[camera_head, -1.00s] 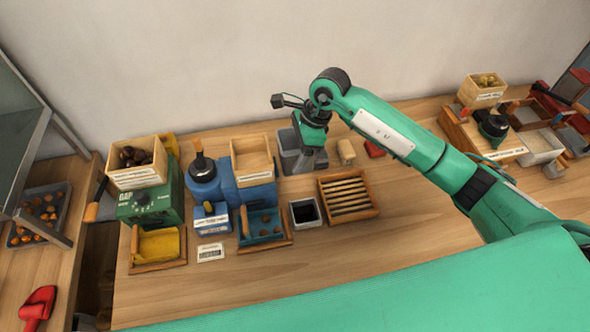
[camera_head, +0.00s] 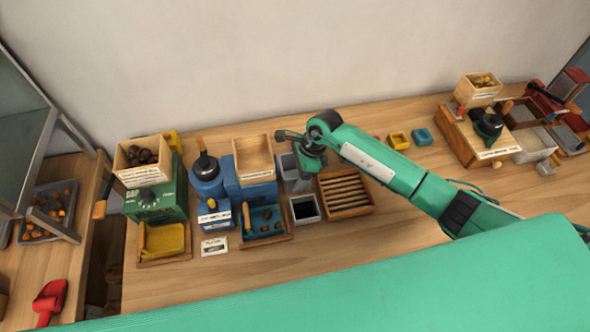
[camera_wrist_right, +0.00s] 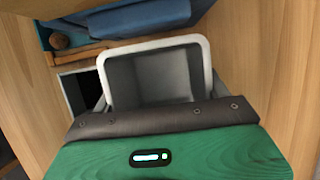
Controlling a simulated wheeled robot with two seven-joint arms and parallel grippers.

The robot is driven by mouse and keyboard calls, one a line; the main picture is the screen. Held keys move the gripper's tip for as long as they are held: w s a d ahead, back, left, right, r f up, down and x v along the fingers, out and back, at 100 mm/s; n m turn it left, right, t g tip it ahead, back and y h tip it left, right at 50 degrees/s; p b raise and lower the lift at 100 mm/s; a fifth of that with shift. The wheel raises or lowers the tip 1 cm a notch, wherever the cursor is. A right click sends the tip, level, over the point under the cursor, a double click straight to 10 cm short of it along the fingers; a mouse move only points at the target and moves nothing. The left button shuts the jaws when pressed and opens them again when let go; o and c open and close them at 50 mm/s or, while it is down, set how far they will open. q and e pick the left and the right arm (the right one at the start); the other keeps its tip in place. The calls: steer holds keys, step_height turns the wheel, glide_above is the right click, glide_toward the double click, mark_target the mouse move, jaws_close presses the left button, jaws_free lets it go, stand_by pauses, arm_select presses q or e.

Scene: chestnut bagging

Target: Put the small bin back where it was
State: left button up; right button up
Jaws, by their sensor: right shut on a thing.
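The small bin is a grey, open-topped bin (camera_head: 288,172) with a pale rim, just right of the blue machine. My right gripper (camera_head: 308,165) is shut on it, coming from above and the right. In the right wrist view the bin (camera_wrist_right: 155,75) fills the middle, with its empty-looking inside facing the camera. The gripper's dark edge hides its lower part, and I cannot tell whether it touches the table. My left gripper is not in view.
A dark-filled square container (camera_head: 305,209) stands close in front of the bin. A slatted wooden tray (camera_head: 345,195) is to its right, and a blue machine with a wooden hopper (camera_head: 254,157) to its left.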

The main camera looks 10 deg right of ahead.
steer(key=shift+f, duration=0.15)
steer(key=o, duration=1.5)
steer(key=shift+c, duration=0.2)
steer(key=b+v, duration=0.3)
steer(key=v, duration=0.9)
steer(key=shift+b, duration=0.35)
steer(key=shift+r, duration=0.25)
